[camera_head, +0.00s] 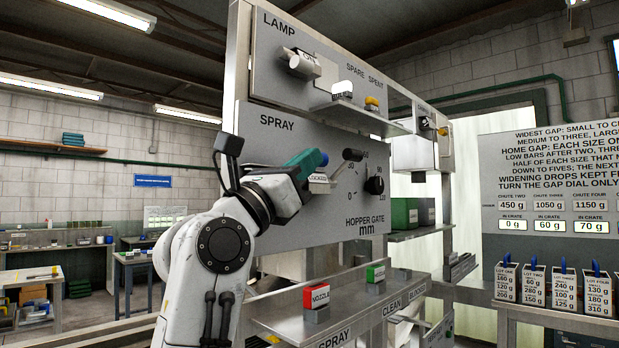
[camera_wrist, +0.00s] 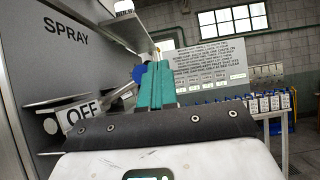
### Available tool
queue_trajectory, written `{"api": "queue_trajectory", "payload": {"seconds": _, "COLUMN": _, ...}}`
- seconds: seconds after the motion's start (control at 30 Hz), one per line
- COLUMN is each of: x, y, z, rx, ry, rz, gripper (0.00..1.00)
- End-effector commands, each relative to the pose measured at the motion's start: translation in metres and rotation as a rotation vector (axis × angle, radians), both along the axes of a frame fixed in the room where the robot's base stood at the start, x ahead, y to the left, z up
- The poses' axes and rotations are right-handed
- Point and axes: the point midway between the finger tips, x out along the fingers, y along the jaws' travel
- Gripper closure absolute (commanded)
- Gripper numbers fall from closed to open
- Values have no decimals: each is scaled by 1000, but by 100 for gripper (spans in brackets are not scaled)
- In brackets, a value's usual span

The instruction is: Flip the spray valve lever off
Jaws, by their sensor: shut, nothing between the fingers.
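The spray valve lever shows in the wrist view as a grey arm with a blue knob (camera_wrist: 138,73), slanting up to the right from a mount beside a white "OFF" plate (camera_wrist: 82,113) on the grey SPRAY panel (camera_wrist: 52,70). The knob is just left of my gripper's teal fingers (camera_wrist: 157,84); I cannot tell whether they touch. My gripper is shut and empty.
A shelf (camera_head: 365,118) juts out above. A red-topped nozzle block (camera_head: 317,296) stands on the lower shelf.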

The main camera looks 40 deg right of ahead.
Motion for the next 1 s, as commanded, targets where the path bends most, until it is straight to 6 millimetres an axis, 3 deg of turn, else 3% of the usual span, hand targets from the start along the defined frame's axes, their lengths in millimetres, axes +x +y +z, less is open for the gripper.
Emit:
{"api": "queue_trajectory", "payload": {"seconds": 0.3, "x": 4, "y": 1, "z": 14, "rx": -1, "ry": -1, "rz": 3, "gripper": 100}}
{"api": "queue_trajectory", "payload": {"seconds": 1.0, "x": 6, "y": 1, "z": 17, "rx": -2, "ry": 0, "rz": 4, "gripper": 100}}
